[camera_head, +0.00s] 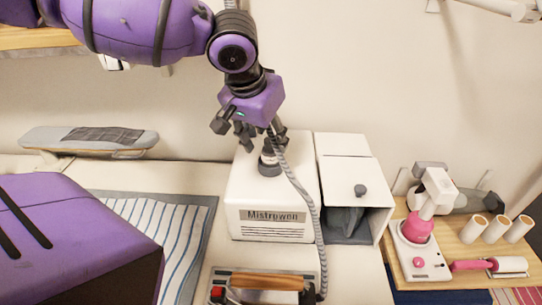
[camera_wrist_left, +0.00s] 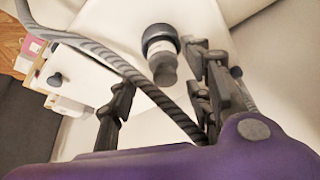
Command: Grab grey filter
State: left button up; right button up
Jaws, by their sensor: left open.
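The grey filter, as I take it, is the short grey and dark cylinder (camera_head: 268,166) upright on top of the white box marked "Mistrowen" (camera_head: 243,196). In the left wrist view, the filter (camera_wrist_left: 160,48) has a dark band and a paler grey end, and lies between and beyond the fingertips. My left gripper (camera_head: 262,139) is open just above the filter, with nothing held. Its fingers also show in the left wrist view (camera_wrist_left: 163,78). I cannot tell whether they touch the filter. A grey hose (camera_head: 296,180) runs close beside the filter. My right gripper is not in view.
A white holder with an open front (camera_head: 347,158) stands right of the box. A steam iron with a wooden handle (camera_head: 265,281) is in front. A wooden board (camera_head: 470,250) at right bears a white and pink device. A small ironing board (camera_head: 90,141) is at left.

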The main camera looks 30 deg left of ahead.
aim_at(270, 144)
pick_arm(q)
jog(key=x, duration=0.4)
jog(key=shift+f, duration=0.15)
jog(key=shift+c, duration=0.4)
grip_shut()
